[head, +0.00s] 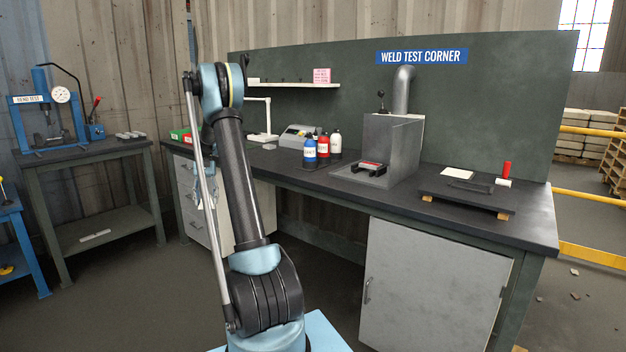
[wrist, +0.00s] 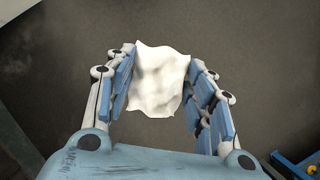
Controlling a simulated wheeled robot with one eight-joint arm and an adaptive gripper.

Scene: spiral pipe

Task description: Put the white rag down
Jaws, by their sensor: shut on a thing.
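The white rag (wrist: 160,85) is a crumpled, roughly square cloth in the wrist view. My gripper (wrist: 161,62) is shut on it, with blue-padded fingers along its left and right sides. Bare dark floor (wrist: 250,60) shows behind the rag; the height above it is hard to tell. In the head view my arm stands in front, and I cannot make out the rag there.
A long dark workbench (head: 310,170) runs along the back, with several bottles (head: 322,147), a grey fume box (head: 393,150) and a dark plate (head: 470,192) on it. A press (head: 48,115) stands on the left table (head: 80,155). Floor is open between them.

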